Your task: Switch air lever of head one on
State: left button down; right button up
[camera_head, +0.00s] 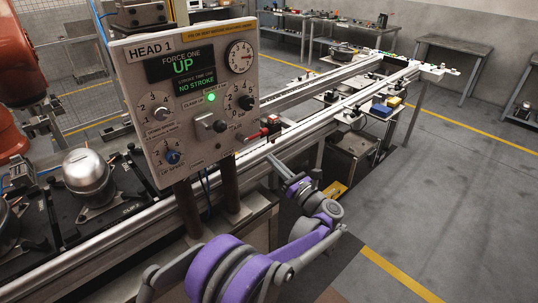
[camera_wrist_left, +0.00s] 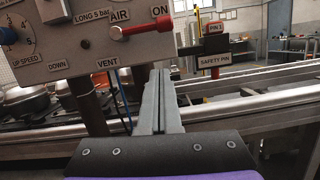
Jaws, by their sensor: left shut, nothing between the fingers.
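The Head 1 control panel (camera_head: 140,75) stands upright at the upper left of the head view. Its air lever (camera_head: 257,134) is a red handle at the lower right edge. In the left wrist view the lever (camera_wrist_left: 145,28) points right, tilted slightly up, with its tip just below the ON label (camera_wrist_left: 160,10). The VENT label (camera_wrist_left: 107,63) is below its pivot. My left gripper (camera_head: 271,159) is shut and empty, below and right of the lever. In the left wrist view its fingertips (camera_wrist_left: 160,72) sit below the lever's tip, seemingly apart from it. My right gripper is not visible.
A safety pin block (camera_wrist_left: 207,46) with labels stands right of the lever. Long metal rails (camera_head: 320,95) run behind the panel. The floor at right is clear.

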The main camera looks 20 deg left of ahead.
pick_arm(q)
jog(key=v, duration=0.6)
jog(key=shift+f, duration=0.1)
